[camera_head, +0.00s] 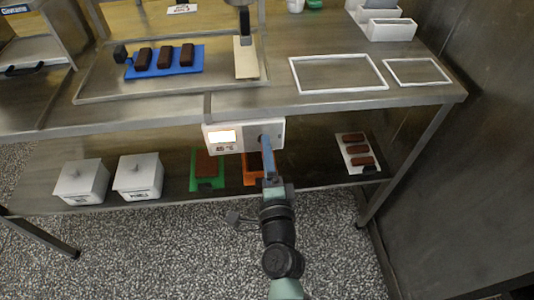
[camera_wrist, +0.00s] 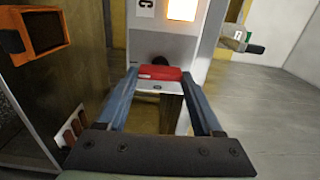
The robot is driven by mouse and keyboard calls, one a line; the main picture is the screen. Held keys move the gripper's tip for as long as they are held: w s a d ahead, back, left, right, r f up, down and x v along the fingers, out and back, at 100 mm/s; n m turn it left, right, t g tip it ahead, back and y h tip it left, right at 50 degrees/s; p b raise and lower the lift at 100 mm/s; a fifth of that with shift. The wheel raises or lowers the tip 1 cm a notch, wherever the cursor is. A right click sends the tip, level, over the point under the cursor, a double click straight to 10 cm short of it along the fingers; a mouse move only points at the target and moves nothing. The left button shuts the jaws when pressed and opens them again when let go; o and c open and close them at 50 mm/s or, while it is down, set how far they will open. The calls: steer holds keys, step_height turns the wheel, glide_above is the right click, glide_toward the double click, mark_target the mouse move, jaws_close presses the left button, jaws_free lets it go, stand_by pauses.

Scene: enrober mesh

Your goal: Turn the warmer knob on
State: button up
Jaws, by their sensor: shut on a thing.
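The warmer control box (camera_head: 276,128) is a white box under the front edge of the steel table. Its display (camera_head: 224,137) glows bright with an orange tint, and it also shows in the wrist view (camera_wrist: 183,9). The dark round warmer knob (camera_wrist: 160,61) is on the box face, beside the display. My gripper (camera_head: 265,141) reaches up to the knob from below. In the wrist view its blue fingertips (camera_wrist: 159,72) are on either side of the knob, shut on it. A red-and-white piece lies between the fingers. The knob's pointer is hidden.
On the tabletop are a blue mat (camera_head: 190,68) with brown bars, a spatula-like tool (camera_head: 245,57) and two white frames (camera_head: 338,73). The lower shelf holds white lidded boxes (camera_head: 138,177), a green tray (camera_head: 220,183), an orange container (camera_head: 251,176) and a white tray of bars (camera_head: 370,168).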

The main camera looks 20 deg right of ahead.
stand_by(0.5)
steer(key=o, duration=1.4)
steer(key=shift+c, duration=0.2)
steer(key=shift+s, duration=0.1)
steer(key=b+v, duration=0.2)
steer(key=v, duration=1)
steer(key=shift+s, duration=0.4)
steer(key=shift+a+r, duration=0.1)
steer(key=shift+a, duration=0.05)
